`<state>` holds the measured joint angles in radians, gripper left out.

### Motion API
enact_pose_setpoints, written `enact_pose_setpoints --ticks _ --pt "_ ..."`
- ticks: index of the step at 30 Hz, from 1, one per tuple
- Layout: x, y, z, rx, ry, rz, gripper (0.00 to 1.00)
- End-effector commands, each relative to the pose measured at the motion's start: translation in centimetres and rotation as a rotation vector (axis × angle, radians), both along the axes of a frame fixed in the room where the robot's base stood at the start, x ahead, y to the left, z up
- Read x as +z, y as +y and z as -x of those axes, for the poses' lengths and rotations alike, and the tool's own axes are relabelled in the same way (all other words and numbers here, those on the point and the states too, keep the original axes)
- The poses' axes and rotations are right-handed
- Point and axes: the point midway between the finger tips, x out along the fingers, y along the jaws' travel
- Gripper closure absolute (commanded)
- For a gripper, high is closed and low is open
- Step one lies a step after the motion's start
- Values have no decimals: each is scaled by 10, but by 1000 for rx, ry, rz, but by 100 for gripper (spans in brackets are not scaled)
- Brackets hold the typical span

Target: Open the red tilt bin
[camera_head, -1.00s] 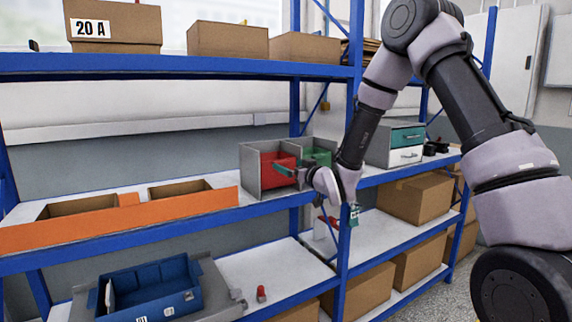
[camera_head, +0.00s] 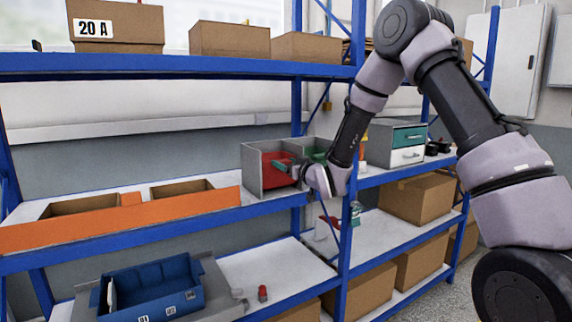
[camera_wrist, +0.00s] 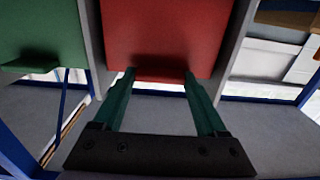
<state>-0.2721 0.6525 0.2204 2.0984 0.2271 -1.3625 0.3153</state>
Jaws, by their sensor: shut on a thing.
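The red tilt bin (camera_head: 275,161) sits in the left bay of a grey housing (camera_head: 253,177) on the middle shelf. In the head view its front looks tipped outward somewhat. My gripper (camera_head: 288,166) is at its front, with a teal finger against the red. In the wrist view the red bin (camera_wrist: 170,30) fills the upper middle. The two teal fingers of my gripper (camera_wrist: 160,74) meet its lower edge, one near each side, and are shut on it. The exact grip on the handle is hidden in shadow.
A green bin (camera_head: 318,157) is in the bay to the right. A grey drawer unit with teal and white drawers (camera_head: 408,136) stands farther right. An orange-fronted rack (camera_head: 120,220) lies to the left. A blue shelf post (camera_head: 345,230) stands near my wrist.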

Motion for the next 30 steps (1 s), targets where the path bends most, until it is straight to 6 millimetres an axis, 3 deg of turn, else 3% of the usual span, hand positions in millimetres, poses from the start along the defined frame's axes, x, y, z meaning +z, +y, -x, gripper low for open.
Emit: enact_pose_setpoints --ticks 30 --pt "-13 -9 12 -1 9 4 100"
